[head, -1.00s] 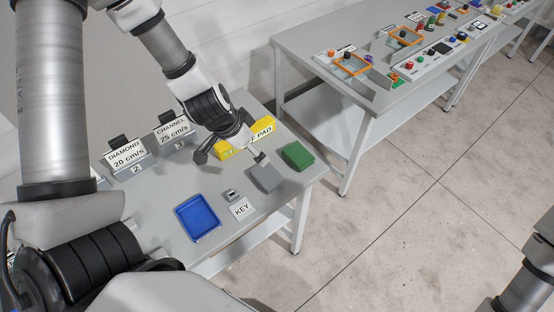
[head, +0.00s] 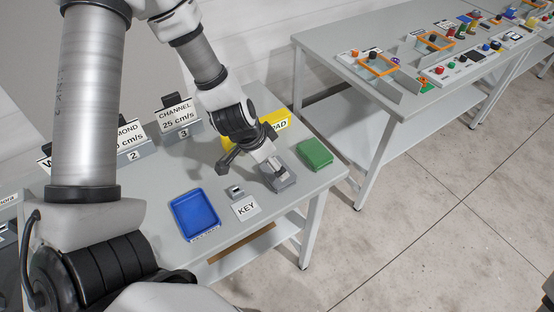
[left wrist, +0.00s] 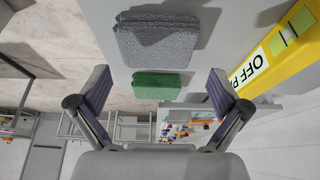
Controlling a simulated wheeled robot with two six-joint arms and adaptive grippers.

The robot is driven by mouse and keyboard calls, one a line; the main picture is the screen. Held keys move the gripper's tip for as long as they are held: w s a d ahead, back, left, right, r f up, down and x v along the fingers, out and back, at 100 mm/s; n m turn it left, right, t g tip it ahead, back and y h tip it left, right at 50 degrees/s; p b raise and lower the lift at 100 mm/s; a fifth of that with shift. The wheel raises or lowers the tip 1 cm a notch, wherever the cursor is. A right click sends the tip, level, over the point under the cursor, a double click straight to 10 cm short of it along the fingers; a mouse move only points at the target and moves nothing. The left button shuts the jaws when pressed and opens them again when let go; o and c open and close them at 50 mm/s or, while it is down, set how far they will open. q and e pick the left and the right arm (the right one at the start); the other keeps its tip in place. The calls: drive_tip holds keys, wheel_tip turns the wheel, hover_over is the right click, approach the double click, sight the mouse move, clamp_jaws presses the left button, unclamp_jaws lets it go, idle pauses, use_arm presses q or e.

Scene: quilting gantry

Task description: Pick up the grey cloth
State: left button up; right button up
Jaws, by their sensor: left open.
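The grey cloth (head: 284,184) is a folded pad lying near the right end of the near table. It also shows in the left wrist view (left wrist: 158,42), at the top centre. My left gripper (head: 273,163) is over the cloth and partly hides it. In the left wrist view its two fingers (left wrist: 158,84) are spread wide with nothing between them. I cannot tell exactly how high they are above the cloth. My right gripper is out of view.
A green cloth (head: 315,153) lies right beside the grey one. A yellow "OFF PAD" block (head: 277,124) stands behind. A key holder (head: 236,192), a KEY label (head: 246,209) and a blue tray (head: 194,215) are to the left. A second table (head: 350,50) stands at the back right.

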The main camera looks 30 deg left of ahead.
use_arm(q)
drive_tip(key=b+x, duration=0.3)
drive_tip(key=x, duration=0.1)
drive_tip(key=shift+d+f, duration=0.15)
drive_tip(key=shift+f, duration=0.25)
drive_tip(key=shift+w+d+f+b, duration=0.1)
drive_tip(key=shift+w+f+b, duration=0.15)
drive_tip(key=shift+f+b, duration=0.1)
drive_tip(key=shift+r, duration=0.15)
drive_tip(key=shift+s, duration=0.1)
drive_tip(key=c, duration=0.6)
drive_tip(key=shift+r, duration=0.1)
